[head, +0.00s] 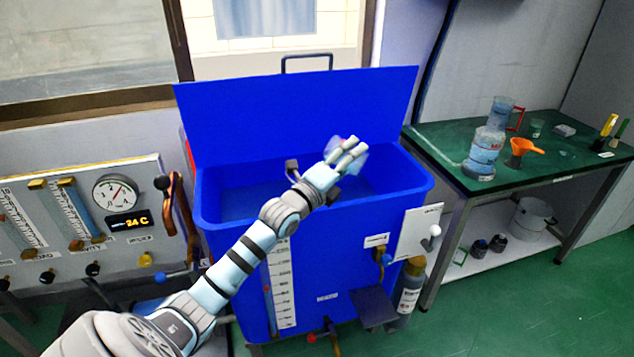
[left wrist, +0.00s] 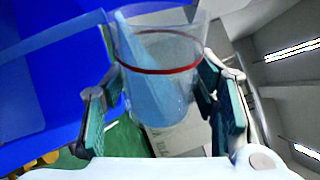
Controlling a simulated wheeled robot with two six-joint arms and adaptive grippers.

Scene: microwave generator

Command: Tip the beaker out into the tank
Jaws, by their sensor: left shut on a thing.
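The blue tank (head: 240,201) stands in the middle of the head view with its lid (head: 290,112) raised at the back. My left gripper (head: 347,158) is over the tank's opening, towards its right side. It is shut on the clear beaker (head: 361,151), which looks tilted and is partly hidden by the fingers. In the left wrist view the beaker (left wrist: 168,95) sits between the two finger pads and has a red ring. I cannot tell how much liquid is in it. My right gripper is not in view.
A gauge panel (head: 129,257) stands left of the tank. On the right, a green table (head: 540,172) holds a large clear vessel (head: 486,151), an orange funnel (head: 524,146) and small items. A grey bottle (head: 407,294) stands at the tank's front right.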

